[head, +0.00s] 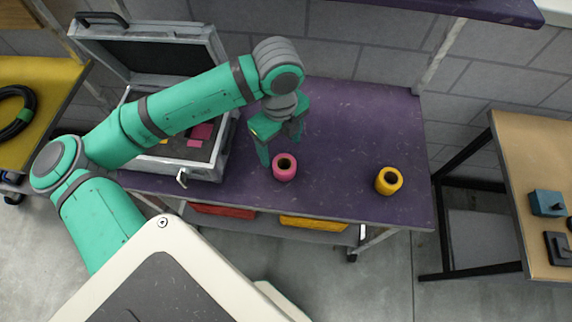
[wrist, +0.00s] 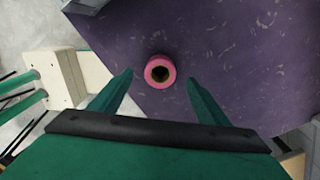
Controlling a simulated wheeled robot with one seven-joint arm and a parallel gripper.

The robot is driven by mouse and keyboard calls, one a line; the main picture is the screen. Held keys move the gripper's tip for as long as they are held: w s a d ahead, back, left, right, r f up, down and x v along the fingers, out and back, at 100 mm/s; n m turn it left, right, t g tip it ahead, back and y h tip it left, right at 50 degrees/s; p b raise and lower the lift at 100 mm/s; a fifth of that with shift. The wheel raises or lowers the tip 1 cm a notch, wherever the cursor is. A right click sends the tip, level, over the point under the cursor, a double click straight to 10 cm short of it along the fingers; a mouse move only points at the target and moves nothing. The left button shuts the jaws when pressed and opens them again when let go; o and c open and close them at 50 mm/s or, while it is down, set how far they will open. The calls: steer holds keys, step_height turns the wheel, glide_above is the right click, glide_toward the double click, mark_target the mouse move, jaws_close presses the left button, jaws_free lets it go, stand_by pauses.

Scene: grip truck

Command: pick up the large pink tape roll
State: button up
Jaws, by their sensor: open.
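The large pink tape roll (head: 285,167) stands on the purple tabletop, near its front edge, with its dark hole facing up. My gripper (head: 281,152) is above the tabletop just behind and left of the roll in the head view, fingers pointing down. In the wrist view the pink roll (wrist: 160,72) lies ahead of the two spread green fingers (wrist: 160,84), roughly centred between them. The gripper is open and holds nothing. I cannot tell how far above the table the fingertips are.
A yellow tape roll (head: 389,180) stands to the right on the purple table (head: 345,135). An open grey case (head: 190,168) with pink and yellow items is at the left, under my arm. A wooden table (head: 530,160) stands at the far right. The tabletop between the rolls is clear.

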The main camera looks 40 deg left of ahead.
glide_toward(284, 165)
steer(key=shift+s+d+f, duration=0.15)
steer(key=shift+s+f, duration=0.4)
steer(key=shift+s, duration=0.1)
steer(key=f, duration=0.2)
steer(key=d+f, duration=0.1)
steer(key=f, duration=0.1)
steer(key=shift+f, duration=0.3)
steer(key=shift+s+f, duration=0.1)
steer(key=shift+f, duration=0.3)
steer(key=c, duration=1.2)
